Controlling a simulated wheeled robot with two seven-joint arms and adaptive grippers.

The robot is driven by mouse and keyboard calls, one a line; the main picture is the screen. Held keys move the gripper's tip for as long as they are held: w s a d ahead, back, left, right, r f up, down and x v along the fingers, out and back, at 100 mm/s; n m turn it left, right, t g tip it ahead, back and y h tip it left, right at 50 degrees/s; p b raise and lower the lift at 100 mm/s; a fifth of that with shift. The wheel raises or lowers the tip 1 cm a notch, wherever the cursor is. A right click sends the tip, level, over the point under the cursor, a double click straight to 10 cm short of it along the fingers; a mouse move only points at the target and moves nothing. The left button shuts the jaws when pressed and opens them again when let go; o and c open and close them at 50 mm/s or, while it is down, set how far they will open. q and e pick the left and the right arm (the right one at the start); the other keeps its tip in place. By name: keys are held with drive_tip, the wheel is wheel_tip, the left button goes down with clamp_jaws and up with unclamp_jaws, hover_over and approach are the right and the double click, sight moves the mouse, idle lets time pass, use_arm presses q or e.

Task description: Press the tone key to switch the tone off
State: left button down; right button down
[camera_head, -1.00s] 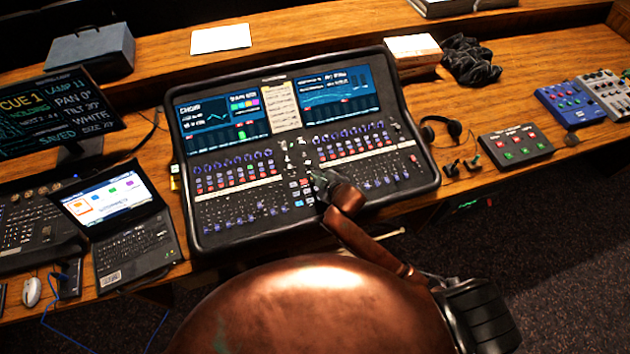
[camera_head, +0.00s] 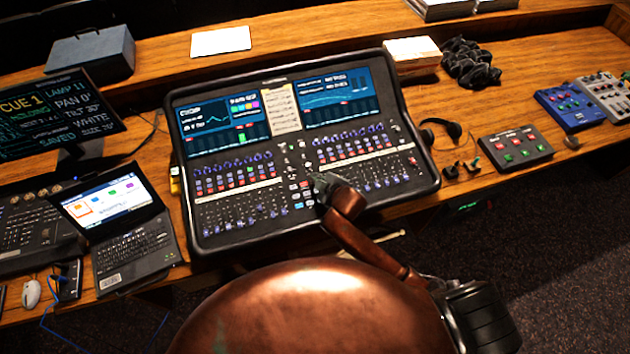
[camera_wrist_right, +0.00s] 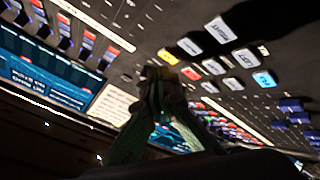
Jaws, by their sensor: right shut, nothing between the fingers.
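The mixing desk (camera_head: 228,231) stands in the middle of the head view, with two lit screens and rows of small coloured keys and knobs. My right gripper (camera_head: 314,180) is over its centre section, fingertips close to the small keys there. In the right wrist view the shut, empty fingertips (camera_wrist_right: 163,76) are at the panel near a yellow key (camera_wrist_right: 191,73). White, red and blue keys lie to the right of it. I cannot tell whether the fingertips touch a key, and I cannot read which key is the tone key. My left gripper is not in view.
A laptop (camera_head: 138,246) and a monitor (camera_head: 60,115) stand left of the desk. Headphones (camera_head: 441,130), a small box with red and green buttons (camera_head: 516,148) and a blue box (camera_head: 570,105) are on the right. A paper sheet (camera_head: 220,40) lies on the back ledge.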

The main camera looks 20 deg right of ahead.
drive_tip(key=shift+f, duration=0.15)
idle(0.3)
drive_tip(key=shift+f, duration=0.25)
drive_tip(key=shift+w+f, duration=0.1)
drive_tip(key=shift+f, duration=0.3)
idle(0.7)
drive_tip(key=shift+r, duration=0.1)
drive_tip(key=shift+r+p, duration=0.7)
drive_tip(key=shift+p, duration=0.5)
drive_tip(key=r+p, duration=0.1)
drive_tip(key=p, duration=0.1)
drive_tip(key=r+p, duration=0.4)
drive_tip(key=shift+s, duration=0.35)
